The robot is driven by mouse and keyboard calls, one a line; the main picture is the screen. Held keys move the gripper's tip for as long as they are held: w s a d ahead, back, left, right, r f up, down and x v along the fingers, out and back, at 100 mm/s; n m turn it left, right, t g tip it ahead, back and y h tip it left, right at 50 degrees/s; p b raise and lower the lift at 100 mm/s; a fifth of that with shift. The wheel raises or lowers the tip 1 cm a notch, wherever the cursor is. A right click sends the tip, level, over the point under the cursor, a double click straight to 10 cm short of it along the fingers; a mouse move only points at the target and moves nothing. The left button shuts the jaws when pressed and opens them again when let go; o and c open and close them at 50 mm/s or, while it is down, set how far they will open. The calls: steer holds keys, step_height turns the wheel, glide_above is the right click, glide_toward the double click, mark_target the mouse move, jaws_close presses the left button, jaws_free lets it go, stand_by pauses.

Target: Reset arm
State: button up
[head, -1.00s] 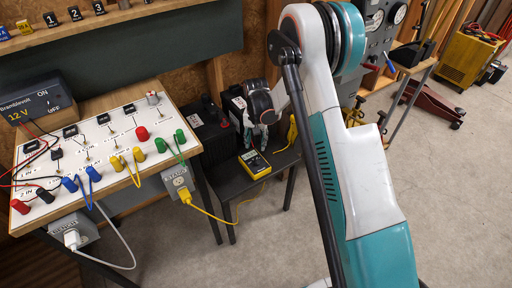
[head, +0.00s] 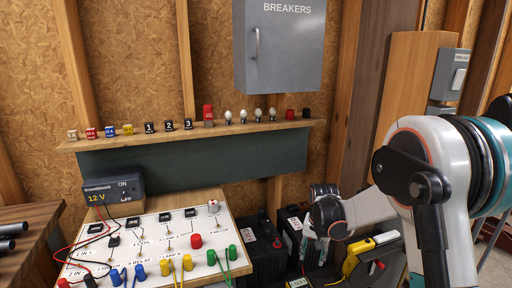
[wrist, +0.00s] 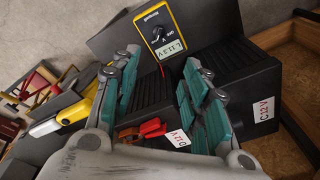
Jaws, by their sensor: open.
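My arm (head: 430,160) reaches in from the right in the head view, bent, with its wrist beside the dark batteries. My gripper (head: 314,245) points down there, and its tips are hard to make out. In the wrist view my gripper (wrist: 160,60) shows teal-padded fingers spread wide with nothing between them. Below it are a black battery labelled C 12V (wrist: 255,85), another labelled D 12V (wrist: 190,140), and a yellow multimeter (wrist: 165,30) with a lit display. The multimeter is partly cut off at the bottom of the head view (head: 298,283).
A white circuit board (head: 140,245) with coloured terminals and a 12 V supply (head: 112,190) stands left. A shelf (head: 250,130) holds small blocks and bulbs below a grey breaker cabinet (head: 285,50). A yellow-and-black clamp (head: 355,255) lies near my gripper.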

steer(key=s+r+n+t, duration=0.2)
steer(key=s+r+t, duration=0.1)
steer(key=s+r, duration=1.2)
steer(key=s+r+n+t, duration=0.1)
steer(key=s+r, duration=0.1)
steer(key=s, duration=0.6)
steer(key=s+r+n+t, duration=0.1)
steer(key=s+r+t, duration=0.1)
steer(key=s, duration=0.5)
steer(key=shift+s+d+r+n, duration=0.15)
steer(key=shift+s+r+n, duration=0.15)
steer(key=shift+s+r, duration=0.1)
